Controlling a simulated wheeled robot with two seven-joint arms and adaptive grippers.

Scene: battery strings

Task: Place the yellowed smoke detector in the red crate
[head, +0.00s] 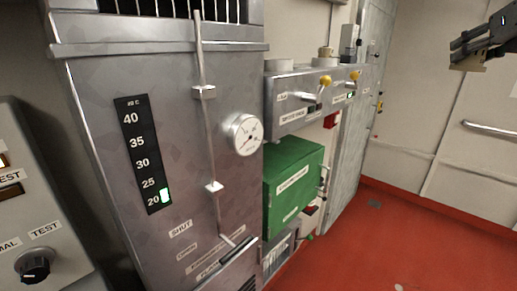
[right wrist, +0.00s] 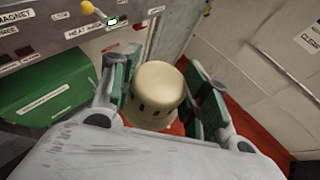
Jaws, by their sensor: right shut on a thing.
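The yellowed smoke detector (right wrist: 155,92), a cream-yellow round body with dark slots, is between the two green-padded fingers of my right gripper (right wrist: 160,98) in the right wrist view. The gripper is shut on it. In the head view my right gripper (head: 466,56) is at the upper right edge, raised in front of the pale wall; the detector cannot be made out clearly there. I cannot make out the red crate in either view. My left gripper is not in view.
A grey cabinet with a gauge (head: 244,134) and temperature strip (head: 142,155) stands left of centre. Beside it are a green box (head: 293,187) and a shelf-like panel (head: 290,95) with yellow knobs. A handrail (head: 490,129) is on the right wall. Red floor (head: 420,240) is open at the right.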

